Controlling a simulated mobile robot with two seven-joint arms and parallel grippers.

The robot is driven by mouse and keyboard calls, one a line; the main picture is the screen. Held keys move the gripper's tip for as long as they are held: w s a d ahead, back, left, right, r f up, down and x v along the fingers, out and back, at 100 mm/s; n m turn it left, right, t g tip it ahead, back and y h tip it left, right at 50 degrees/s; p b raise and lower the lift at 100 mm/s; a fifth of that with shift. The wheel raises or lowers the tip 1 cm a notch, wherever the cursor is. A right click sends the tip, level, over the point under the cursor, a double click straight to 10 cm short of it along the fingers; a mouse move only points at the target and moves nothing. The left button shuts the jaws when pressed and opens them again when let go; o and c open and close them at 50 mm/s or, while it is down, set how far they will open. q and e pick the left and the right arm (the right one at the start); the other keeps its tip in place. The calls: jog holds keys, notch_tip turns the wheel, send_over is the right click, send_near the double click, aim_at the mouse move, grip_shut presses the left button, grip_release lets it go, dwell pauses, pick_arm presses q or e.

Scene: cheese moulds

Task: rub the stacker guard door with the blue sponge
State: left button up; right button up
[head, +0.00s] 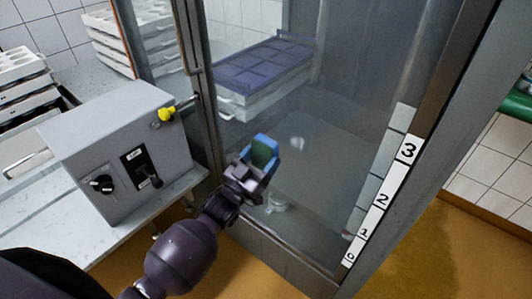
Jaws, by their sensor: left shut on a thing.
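The stacker guard door (345,130) is a clear panel in a grey metal frame, in the middle of the head view. My left gripper (252,172) is in front of the lower left part of the panel. It is shut on the blue sponge (262,150), which has a green part facing me. The sponge overlaps the panel in the picture; I cannot tell whether it touches. Pale smudges (297,143) show on or behind the panel. My right gripper is not in view.
A grey control box (120,145) with a black knob, a switch and a yellow-tipped part stands left of the door. Behind the panel is a blue-topped mould stack (265,75). A numbered strip (385,190) runs along the right side. White mould trays (20,90) are at far left.

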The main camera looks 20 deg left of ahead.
aim_at(260, 156)
pick_arm(q)
jog(key=shift+s, duration=0.15)
jog(key=shift+s+a, duration=0.25)
jog(key=shift+s, duration=0.4)
jog(key=shift+s+a, duration=0.25)
jog(key=shift+s, duration=0.4)
